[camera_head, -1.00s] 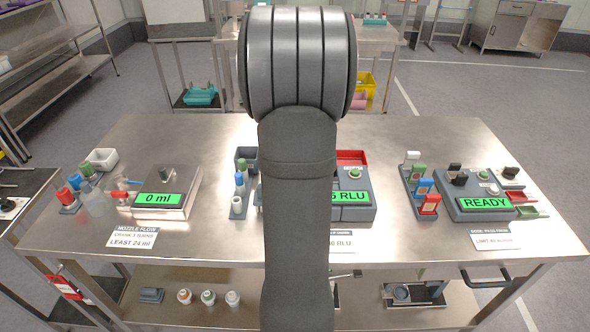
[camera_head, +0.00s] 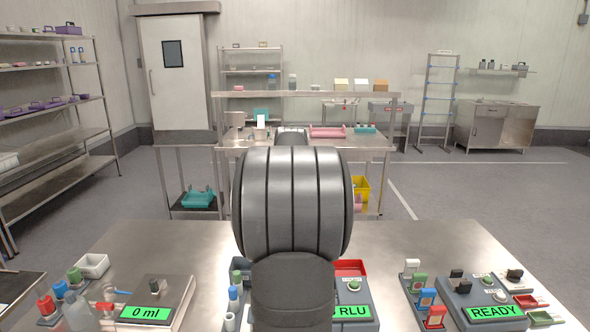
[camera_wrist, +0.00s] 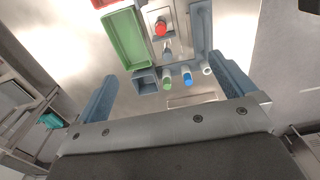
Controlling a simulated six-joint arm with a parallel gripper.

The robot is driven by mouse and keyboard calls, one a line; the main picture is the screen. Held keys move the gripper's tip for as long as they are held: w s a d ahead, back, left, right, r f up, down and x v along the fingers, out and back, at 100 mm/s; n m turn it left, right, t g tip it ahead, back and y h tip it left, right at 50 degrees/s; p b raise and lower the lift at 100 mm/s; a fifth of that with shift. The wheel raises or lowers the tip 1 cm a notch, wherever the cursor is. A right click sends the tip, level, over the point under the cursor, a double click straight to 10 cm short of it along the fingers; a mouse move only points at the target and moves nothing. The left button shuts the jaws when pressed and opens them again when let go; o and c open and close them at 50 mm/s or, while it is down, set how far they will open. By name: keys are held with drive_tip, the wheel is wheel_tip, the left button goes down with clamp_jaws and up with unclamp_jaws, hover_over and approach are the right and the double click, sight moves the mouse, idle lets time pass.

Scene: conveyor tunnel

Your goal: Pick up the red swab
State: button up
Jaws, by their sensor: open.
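In the wrist view a round red top (camera_wrist: 160,27) shows on a pale square plate near the top centre. It looks like the red swab seen from above, though its shaft is not visible. My gripper (camera_wrist: 164,76) is open and empty, with its blue-grey fingers wide apart. The red top lies beyond the fingertips, between their lines and apart from them. Green (camera_wrist: 168,83), blue (camera_wrist: 187,78) and white (camera_wrist: 207,70) capped swabs stand in a row nearer the gripper. In the head view my arm hides the gripper and the red top.
A red tray (camera_head: 350,268) stands behind the RLU device (camera_head: 354,298). Coloured blocks (camera_head: 426,297) and the READY device (camera_head: 490,311) stand to the right.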

drive_tip(key=c, duration=1.2)
drive_tip(key=shift+o, duration=0.2)
drive_tip(key=shift+f, duration=0.1)
wheel_tip(320, 180, down, 13)
drive_tip(key=shift+w+r+m, duration=0.1)
drive_tip(key=shift+r+m, duration=0.05)
drive_tip(key=shift+m, duration=0.95)
drive_tip(key=shift+s+f, duration=0.2)
drive_tip(key=shift+f, duration=2.4)
